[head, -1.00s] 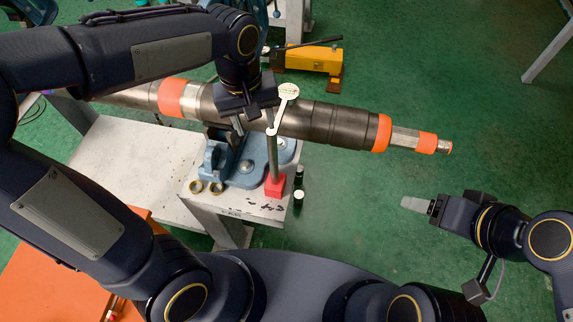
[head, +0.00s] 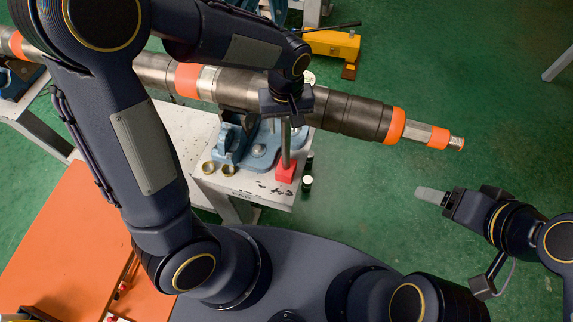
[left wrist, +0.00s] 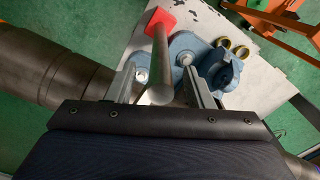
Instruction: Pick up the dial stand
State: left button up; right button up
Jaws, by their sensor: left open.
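The dial stand has a red block base (head: 286,172), a grey upright post (head: 286,148) and a pale round dial (head: 308,78). It stands upright at the front right corner of the white bench; my gripper partly hides its upper part. My left gripper (head: 287,122) is open at the post. In the left wrist view the post (left wrist: 160,62) runs between the two spread fingers (left wrist: 162,88), with a visible gap to each, and the red base (left wrist: 160,20) lies beyond. My right gripper (head: 431,195) is off to the right, away from the stand; its finger gap cannot be made out.
Brass rings (head: 228,169) and small black cylinders (head: 307,182) stand near the base. Green floor at right is clear.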

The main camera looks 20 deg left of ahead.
pick_arm(q)
grip_shut()
jog(key=shift+w+r, duration=0.1)
dwell(1.2)
